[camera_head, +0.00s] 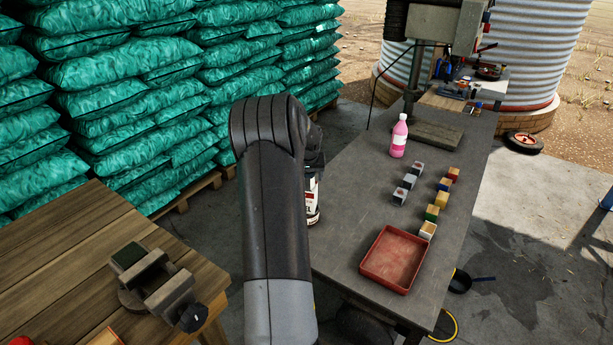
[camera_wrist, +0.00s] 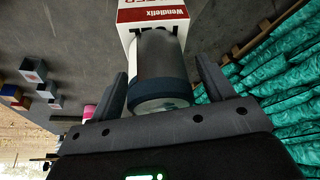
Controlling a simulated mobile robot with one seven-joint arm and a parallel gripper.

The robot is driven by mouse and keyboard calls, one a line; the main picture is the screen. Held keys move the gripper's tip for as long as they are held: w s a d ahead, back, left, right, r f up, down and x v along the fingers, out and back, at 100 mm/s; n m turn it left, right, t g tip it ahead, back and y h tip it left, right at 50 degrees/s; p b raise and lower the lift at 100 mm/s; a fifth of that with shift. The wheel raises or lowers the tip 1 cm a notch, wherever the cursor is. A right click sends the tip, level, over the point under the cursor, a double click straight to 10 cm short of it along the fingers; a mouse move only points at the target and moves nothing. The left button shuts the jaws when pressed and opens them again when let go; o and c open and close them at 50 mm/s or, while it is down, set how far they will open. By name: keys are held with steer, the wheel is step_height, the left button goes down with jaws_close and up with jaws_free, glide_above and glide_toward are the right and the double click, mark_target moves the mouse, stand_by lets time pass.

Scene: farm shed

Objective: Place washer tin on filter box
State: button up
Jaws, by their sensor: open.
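In the wrist view my gripper (camera_wrist: 165,85) is open, with one finger on either side of the washer tin (camera_wrist: 158,70). The tin is a dark grey cylinder with a blue band and a pale round end towards the camera. Slim gaps show between it and the fingers. The red and white filter box (camera_wrist: 153,14) is right behind the tin, which overlaps it. I cannot tell for sure whether the tin rests on it. In the head view my arm hides the tin and most of my gripper; a white and red printed thing (camera_head: 312,205) shows past it.
A grey bench (camera_head: 345,215) holds a red tray (camera_head: 395,260), several small blocks (camera_head: 433,213) and a pink bottle (camera_head: 399,136). A wooden table (camera_head: 75,245) with a vice (camera_head: 158,285) stands at left. Stacked green sacks (camera_head: 130,90) stand behind.

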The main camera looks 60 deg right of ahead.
steer(key=v, duration=1.2)
steer(key=w+a+r+n+t+y, duration=0.15)
steer(key=a+r, duration=0.25)
steer(key=a, duration=0.7)
steer(key=w+a+r+n, duration=0.15)
steer(key=a+r, duration=0.25)
steer(key=a, duration=0.8)
steer(key=w+a+r+n+t+y, duration=0.15)
steer(key=a+r, duration=0.25)
steer(key=a, duration=0.7)
steer(key=s+a+f+n, duration=0.1)
steer(key=s+a+n, duration=0.2)
steer(key=s+a, duration=0.4)
steer(key=s+a+f+n, duration=0.1)
steer(key=s+a+n, duration=0.2)
steer(key=s+a, duration=0.5)
steer(key=a, duration=0.7)
steer(key=shift+s+f+y, duration=0.3)
steer(key=shift+s+y, duration=0.05)
steer(key=shift+y, duration=0.05)
